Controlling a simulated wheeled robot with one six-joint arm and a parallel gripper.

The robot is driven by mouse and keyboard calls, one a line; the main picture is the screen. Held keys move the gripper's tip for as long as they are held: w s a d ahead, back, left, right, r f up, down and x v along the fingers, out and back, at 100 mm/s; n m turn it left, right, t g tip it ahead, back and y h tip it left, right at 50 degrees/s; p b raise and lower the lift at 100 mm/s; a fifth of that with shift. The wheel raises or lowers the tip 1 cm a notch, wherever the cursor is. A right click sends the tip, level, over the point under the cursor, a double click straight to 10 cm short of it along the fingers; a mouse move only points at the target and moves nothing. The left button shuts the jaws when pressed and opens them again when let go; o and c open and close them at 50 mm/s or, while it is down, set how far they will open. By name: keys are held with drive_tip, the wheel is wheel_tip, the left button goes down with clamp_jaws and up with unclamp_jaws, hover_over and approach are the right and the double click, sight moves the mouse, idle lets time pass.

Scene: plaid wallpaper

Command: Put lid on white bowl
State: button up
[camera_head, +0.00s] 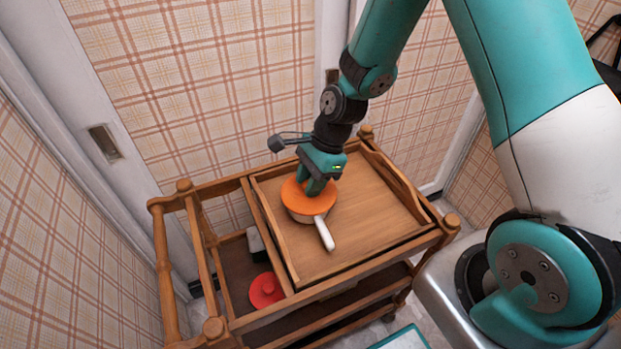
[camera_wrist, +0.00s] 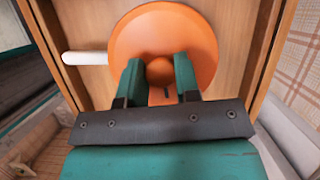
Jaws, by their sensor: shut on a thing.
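The white handle (camera_wrist: 85,58) sticks out to the left there. The lid hides the bowl's opening; I cannot tell if it is fully seated.
A red lid (camera_head: 266,289) lies on the lower shelf at the left, near a dark and white object (camera_head: 257,244). The tray surface (camera_head: 375,205) right of the bowl is clear. Raised wooden rails (camera_head: 395,183) edge the cart.

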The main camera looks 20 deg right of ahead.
drive_tip(key=o, duration=1)
drive_tip(key=shift+c, duration=0.2)
drive_tip(key=p+v, duration=0.3)
drive_tip(key=v, duration=1.4)
drive_tip(key=shift+r, duration=0.2)
